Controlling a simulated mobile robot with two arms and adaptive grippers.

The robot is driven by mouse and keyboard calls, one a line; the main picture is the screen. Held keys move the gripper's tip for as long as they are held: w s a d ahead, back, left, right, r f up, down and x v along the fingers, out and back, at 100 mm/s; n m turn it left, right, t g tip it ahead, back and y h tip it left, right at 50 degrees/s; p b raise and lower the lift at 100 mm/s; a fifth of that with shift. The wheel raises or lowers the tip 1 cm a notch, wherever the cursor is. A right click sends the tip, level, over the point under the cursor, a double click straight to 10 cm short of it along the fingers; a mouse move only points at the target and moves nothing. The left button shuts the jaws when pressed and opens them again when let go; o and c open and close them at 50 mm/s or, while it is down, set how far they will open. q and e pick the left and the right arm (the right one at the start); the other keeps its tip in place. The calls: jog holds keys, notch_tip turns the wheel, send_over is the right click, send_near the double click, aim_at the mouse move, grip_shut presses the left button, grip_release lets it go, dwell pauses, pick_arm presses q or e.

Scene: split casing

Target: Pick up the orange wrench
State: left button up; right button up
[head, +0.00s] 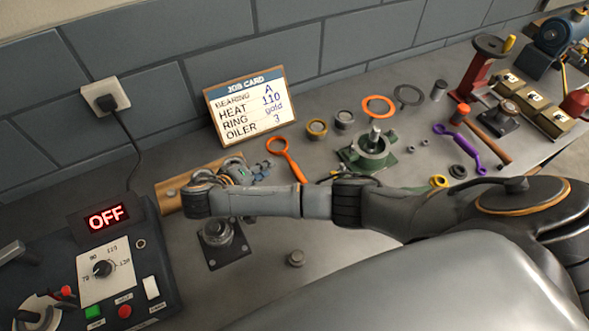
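The orange wrench (288,158) lies on the grey workbench behind my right arm, with its ring end to the upper left and its handle running down to the right. My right arm comes in from the right and crosses in front of it. My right gripper (263,171) is small and partly hidden at the arm's left end, just left of the wrench. A gap to the wrench is hard to judge, and I cannot tell whether the fingers are open. My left gripper is not in view.
A job card (249,105) stands behind the wrench. A green-based casing part (368,152) stands to its right, with gold and grey rings behind. A purple wrench (458,146) and a hammer (487,135) lie farther right. A control box (110,270) reading OFF stands front left.

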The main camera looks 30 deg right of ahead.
aim_at(287, 159)
jog(key=b+x, duration=0.3)
jog(key=x, duration=0.1)
jog(key=shift+f, duration=0.2)
jog(key=shift+w+d+f, duration=0.15)
jog(key=shift+d+f, duration=0.05)
jog(key=shift+d, duration=0.05)
jog(key=shift+w+d+b, duration=0.1)
jog(key=shift+d+b, duration=0.05)
jog(key=shift+b, duration=0.15)
jog(key=shift+d, duration=0.1)
jog(key=shift+w+d, duration=0.1)
jog(key=shift+d, duration=0.2)
jog(key=p+x, duration=0.1)
jog(key=x, duration=0.2)
jog(key=shift+w+d, duration=0.15)
jog(key=shift+d, duration=0.1)
jog(key=shift+w+d+f, duration=0.1)
jog(key=shift+d+f, duration=0.2)
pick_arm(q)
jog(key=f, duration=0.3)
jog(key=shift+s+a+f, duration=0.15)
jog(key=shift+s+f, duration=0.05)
